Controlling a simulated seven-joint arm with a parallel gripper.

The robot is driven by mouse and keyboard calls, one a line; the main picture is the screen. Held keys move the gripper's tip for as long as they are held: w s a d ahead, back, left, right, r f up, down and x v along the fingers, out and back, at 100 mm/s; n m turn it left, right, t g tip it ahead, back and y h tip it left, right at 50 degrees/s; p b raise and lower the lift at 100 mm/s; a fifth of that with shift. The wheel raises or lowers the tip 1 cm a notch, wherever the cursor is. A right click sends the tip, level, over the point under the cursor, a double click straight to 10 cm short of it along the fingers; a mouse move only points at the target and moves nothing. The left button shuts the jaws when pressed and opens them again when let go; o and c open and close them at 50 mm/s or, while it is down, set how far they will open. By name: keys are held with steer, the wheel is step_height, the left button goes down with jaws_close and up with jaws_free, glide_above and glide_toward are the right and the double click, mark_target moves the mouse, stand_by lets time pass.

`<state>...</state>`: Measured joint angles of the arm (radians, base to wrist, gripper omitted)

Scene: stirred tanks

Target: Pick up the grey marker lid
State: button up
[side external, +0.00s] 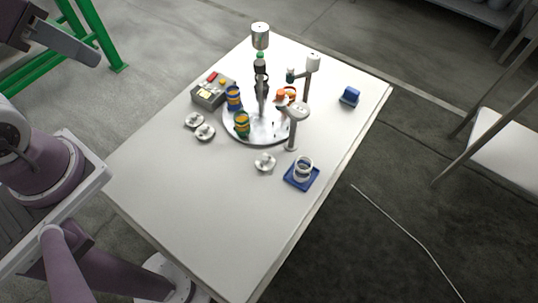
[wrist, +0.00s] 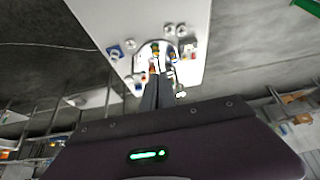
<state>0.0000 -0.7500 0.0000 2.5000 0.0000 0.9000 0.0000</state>
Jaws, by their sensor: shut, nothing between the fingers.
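Several small pale grey lids with knobs lie on the white table. In the side view two lie together left of the round plate, one (side external: 194,120) just behind the other (side external: 205,132). A third lid (side external: 265,162) lies in front of the plate. I cannot tell which is the marker lid. The pair also shows in the wrist view, as one lid (wrist: 169,30) beside another (wrist: 182,30). My gripper (side external: 96,58) is high at the upper left, well away from the lids. Its fingers (wrist: 157,82) are shut and empty, and cover part of the plate in the wrist view.
A shiny round plate (side external: 262,135) bears a tall stirrer and banded blue and green jars. A control box (side external: 210,93) stands behind left. A blue tray with white rings (side external: 302,170) and a blue block (side external: 349,96) are at the right. The table's front is clear.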

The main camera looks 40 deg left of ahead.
steer(key=o, duration=1.5)
steer(key=shift+r, duration=0.1)
steer(key=w+d+r+n+g+h, duration=0.1)
steer(key=w+d+r+n+g, duration=0.15)
steer(key=w+r+n, duration=0.55)
steer(key=n+g+y, duration=0.1)
steer(key=n+g, duration=0.2)
steer(key=n, duration=0.3)
glide_above(265, 157)
step_height(265, 157, down, 4)
step_height(265, 157, down, 46)
steer(key=shift+f, duration=0.2)
